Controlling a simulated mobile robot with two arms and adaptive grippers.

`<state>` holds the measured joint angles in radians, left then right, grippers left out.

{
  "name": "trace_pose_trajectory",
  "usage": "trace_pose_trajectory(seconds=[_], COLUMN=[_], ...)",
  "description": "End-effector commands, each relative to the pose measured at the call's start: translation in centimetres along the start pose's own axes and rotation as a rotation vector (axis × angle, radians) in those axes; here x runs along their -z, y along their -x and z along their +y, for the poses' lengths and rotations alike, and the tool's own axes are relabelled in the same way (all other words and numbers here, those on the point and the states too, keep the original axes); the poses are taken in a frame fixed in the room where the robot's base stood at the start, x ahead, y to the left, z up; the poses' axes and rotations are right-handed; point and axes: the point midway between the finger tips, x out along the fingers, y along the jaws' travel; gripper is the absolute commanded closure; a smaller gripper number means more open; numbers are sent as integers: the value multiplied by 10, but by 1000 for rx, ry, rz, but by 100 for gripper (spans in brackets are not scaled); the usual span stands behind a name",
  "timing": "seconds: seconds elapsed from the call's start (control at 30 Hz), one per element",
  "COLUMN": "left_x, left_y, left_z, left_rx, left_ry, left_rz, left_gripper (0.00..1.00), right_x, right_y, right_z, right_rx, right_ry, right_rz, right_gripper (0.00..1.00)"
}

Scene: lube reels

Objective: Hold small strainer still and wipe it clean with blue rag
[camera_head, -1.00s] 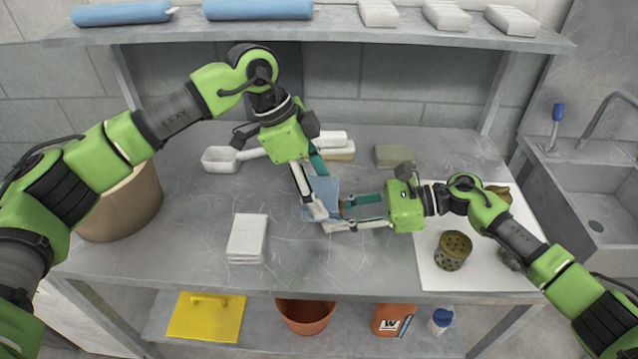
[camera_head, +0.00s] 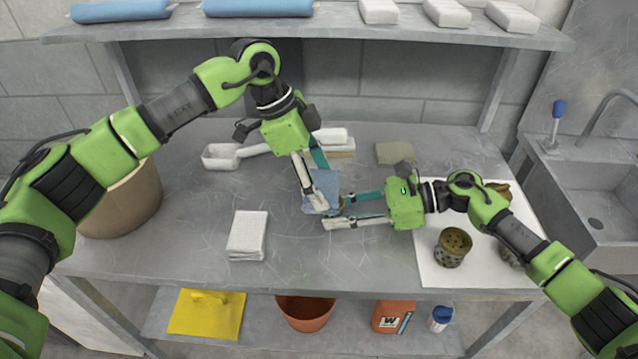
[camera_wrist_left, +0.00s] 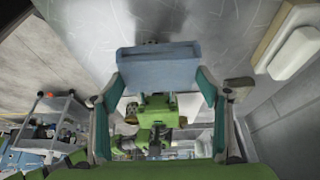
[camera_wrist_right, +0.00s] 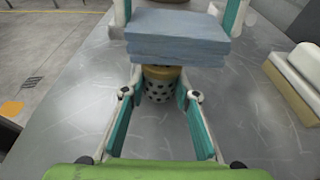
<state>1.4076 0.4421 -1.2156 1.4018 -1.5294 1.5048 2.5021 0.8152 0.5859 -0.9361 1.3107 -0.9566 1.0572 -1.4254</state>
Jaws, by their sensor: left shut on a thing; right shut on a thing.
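My left gripper (camera_head: 327,190) is shut on the folded blue rag (camera_head: 318,182), which spans its fingers in the left wrist view (camera_wrist_left: 158,68). My right gripper (camera_head: 338,210) reaches in from the right, low over the table. It is shut on the small strainer (camera_wrist_right: 159,84), a perforated metal cup with a brownish-yellow rim. In the right wrist view the blue rag (camera_wrist_right: 177,38) is just beyond and above the strainer, covering part of its top. In the head view the rag and fingers mostly hide the strainer. Whether rag and strainer touch is unclear.
A perforated brown strainer (camera_head: 453,247) stands on a white sheet (camera_head: 440,272) at right. A stack of white cloths (camera_head: 247,235) lies front left. A white long-handled scoop (camera_head: 220,157) and a large tan pot (camera_head: 130,205) are further left. A sink (camera_head: 595,190) is right.

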Motion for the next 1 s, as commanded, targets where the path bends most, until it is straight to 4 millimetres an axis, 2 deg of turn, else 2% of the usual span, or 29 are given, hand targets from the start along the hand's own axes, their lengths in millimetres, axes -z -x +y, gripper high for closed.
trace_pose_trajectory(seconds=[0.13,0.4,0.57,1.0], left_x=[-2,-2,-1,0], left_y=[-1,0,0,1], left_z=[2,24,29,0], left_rx=[0,-2,-1,0], left_ry=[0,-1,1,1], left_rz=[-5,-5,-4,-3], left_gripper=[48,48,48,48], right_x=[0,0,0,0], right_y=[0,0,0,0], right_z=[0,0,0,0], right_rx=[-1,0,0,0], right_ry=[0,0,0,1], right_rz=[-1,-1,-1,-1], right_gripper=[84,84,84,84])
